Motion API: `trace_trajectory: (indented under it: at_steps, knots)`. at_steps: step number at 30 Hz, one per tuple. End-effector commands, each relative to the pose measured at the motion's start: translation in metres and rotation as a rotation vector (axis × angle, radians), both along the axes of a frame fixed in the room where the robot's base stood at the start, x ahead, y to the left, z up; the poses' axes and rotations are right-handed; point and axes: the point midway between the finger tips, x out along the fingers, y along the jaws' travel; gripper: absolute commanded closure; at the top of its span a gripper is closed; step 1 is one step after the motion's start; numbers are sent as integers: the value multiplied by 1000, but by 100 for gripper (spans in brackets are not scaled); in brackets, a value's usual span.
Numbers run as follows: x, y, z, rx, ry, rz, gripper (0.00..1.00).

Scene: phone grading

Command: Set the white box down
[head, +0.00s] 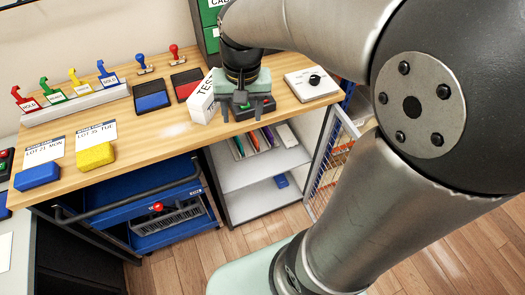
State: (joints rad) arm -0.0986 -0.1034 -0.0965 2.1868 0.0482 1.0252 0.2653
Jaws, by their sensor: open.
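The white box (203,100) with "TEST" printed on its side is on the wooden table in the head view, just left of my gripper. It looks slanted in the picture; I cannot tell whether it rests flat. My gripper (247,108) is over the table's front edge, pointing down, with its jaws open. A small dark device with a red and green top shows at the jaws, partly hidden by them. The box appears to be outside the jaws; whether it touches the gripper's side is not clear.
A blue pad (152,101) and a red pad (187,82) lie left of the box. A white panel with a black knob (314,80) is to the right. A stamp rack (75,104), cards and blue and yellow blocks fill the left side. Bare wood lies front left of the box.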

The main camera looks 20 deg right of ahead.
Motion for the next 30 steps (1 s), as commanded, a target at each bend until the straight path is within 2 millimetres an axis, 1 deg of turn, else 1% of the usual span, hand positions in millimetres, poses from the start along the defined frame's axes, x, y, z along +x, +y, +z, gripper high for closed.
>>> trace_trajectory:
  at_steps: [1,3,6,7,9,11,22,24,26,29,30]
  knots:
    - [-32,-2,-6,-8,-12,60,46]
    - [-66,-4,-17,-25,-22,146,46]
    - [-100,-6,-31,-47,-30,233,46]
    - [-106,-6,-34,-52,-32,252,44]
    - [-116,-7,-39,-60,-33,281,44]
    - [-120,-7,-41,-63,-33,292,44]
    - [-120,-7,-41,-62,-31,292,44]
    - [-114,-7,-38,-60,-32,280,44]
    - [-101,-7,-32,-52,-28,250,44]
    - [-57,-8,-14,-30,-19,147,44]
    - [-34,-8,-5,-22,-12,91,44]
